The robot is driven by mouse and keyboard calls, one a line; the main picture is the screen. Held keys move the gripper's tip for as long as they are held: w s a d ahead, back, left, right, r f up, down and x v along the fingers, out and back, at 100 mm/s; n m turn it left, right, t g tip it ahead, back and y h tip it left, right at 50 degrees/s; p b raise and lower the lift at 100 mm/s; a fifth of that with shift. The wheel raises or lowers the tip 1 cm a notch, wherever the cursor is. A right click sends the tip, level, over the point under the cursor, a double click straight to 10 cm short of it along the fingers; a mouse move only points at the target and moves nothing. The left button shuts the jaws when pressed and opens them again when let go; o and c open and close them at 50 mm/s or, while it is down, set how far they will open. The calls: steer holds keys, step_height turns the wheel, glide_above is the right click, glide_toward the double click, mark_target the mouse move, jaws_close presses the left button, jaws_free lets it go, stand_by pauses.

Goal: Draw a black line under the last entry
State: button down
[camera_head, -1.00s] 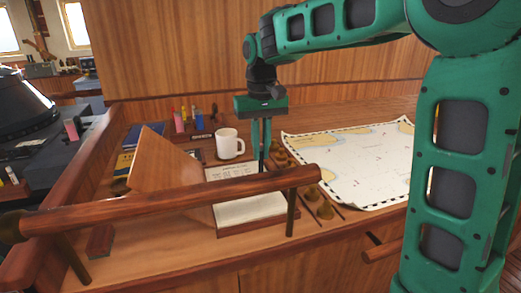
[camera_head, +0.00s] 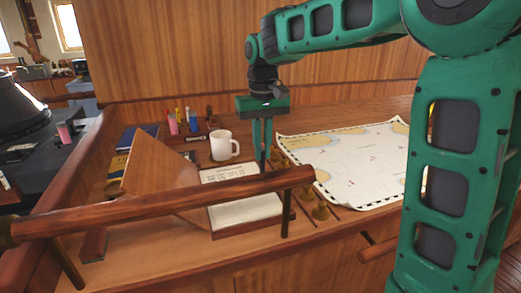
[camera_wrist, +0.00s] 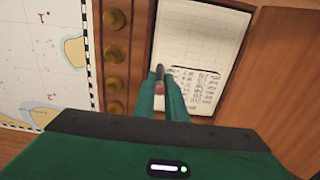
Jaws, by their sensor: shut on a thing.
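The open log book (camera_head: 245,212) lies on the desk in a wooden tray, partly behind a wooden rail. In the wrist view its ruled page (camera_wrist: 195,40) has handwritten entries in the lower part and empty rows above. A dark line (camera_wrist: 198,67) runs along the edge of the writing, beside the fingertips. My gripper (camera_head: 263,160) points down at the page's right edge in the head view. It is shut on a slim dark pen (camera_wrist: 160,74) with a reddish end. I cannot tell whether the pen's tip touches the paper.
A white mug (camera_head: 222,146) stands close behind the book. A chart (camera_head: 350,160) lies to the right, with several brass knobs (camera_head: 320,212) between. A slanted wooden board (camera_head: 160,178) stands left. The rail (camera_head: 170,203) crosses in front of the book.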

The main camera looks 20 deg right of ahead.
steer(key=shift+r, duration=0.1)
stand_by(0.3)
steer(key=shift+r, duration=2.9)
step_height(320, 180, down, 5)
steer(key=shift+s+a+f, duration=0.1)
steer(key=shift+f, duration=0.1)
steer(key=shift+a, duration=1.35)
steer(key=shift+s+f, duration=0.1)
steer(key=shift+f, duration=0.5)
stand_by(2.2)
